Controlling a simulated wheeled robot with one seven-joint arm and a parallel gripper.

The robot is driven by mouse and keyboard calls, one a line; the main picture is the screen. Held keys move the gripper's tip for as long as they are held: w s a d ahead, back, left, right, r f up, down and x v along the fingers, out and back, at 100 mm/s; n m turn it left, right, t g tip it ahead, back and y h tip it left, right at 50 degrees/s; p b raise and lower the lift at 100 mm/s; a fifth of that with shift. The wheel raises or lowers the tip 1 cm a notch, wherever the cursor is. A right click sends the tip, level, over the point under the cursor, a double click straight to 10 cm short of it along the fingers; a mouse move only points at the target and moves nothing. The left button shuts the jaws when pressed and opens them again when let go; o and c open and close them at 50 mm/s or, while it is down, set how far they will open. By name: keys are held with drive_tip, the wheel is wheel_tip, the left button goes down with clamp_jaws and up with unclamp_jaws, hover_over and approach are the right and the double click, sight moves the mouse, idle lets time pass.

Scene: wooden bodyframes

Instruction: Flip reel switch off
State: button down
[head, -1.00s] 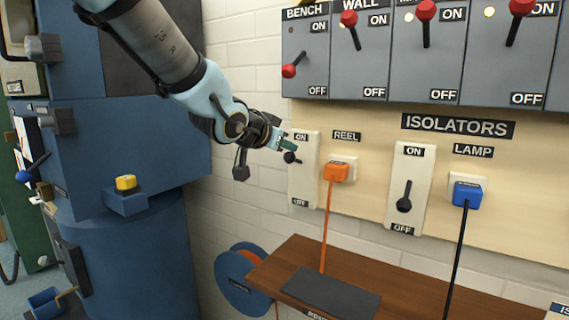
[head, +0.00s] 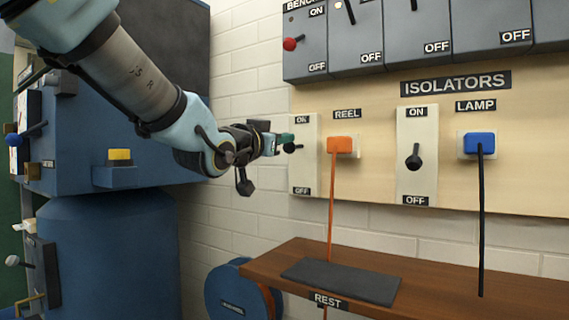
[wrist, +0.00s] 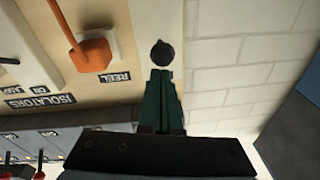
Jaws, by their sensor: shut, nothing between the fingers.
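The reel switch is a tall white plate (head: 304,172) left of the orange REEL plug, with ON at its top and OFF at its bottom. Its black lever knob (head: 291,148) sticks out a little above the plate's middle. My gripper (head: 286,138) is shut and empty, its green fingertips just above the knob and partly in front of the plate's upper part. In the wrist view, which is upside down, the knob (wrist: 163,52) lies just beyond the shut fingertips (wrist: 160,70). I cannot tell whether they touch.
The orange plug (head: 341,145) and its cord are close on the right. Further right are the LAMP switch (head: 415,185) and blue plug (head: 479,144). A wooden shelf (head: 450,281) with a dark pad (head: 340,281) is below. Grey switch boxes (head: 355,42) are above.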

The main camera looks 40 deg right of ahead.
sight(289, 153)
drive_tip(key=shift+f+t+h+b, duration=0.3)
drive_tip(key=shift+f+h+b, duration=0.9)
drive_tip(key=shift+b, duration=2.35)
drive_tip(key=f+t+h+b, duration=0.1)
drive_tip(key=f+b, duration=0.1)
drive_tip(key=b, duration=0.4)
drive_tip(key=shift+d+b, duration=0.1)
drive_tip(key=shift+b, duration=0.25)
drive_tip(key=shift+d+f+b, duration=0.1)
drive_tip(key=shift+f+b, duration=0.15)
drive_tip(key=shift+b, duration=0.55)
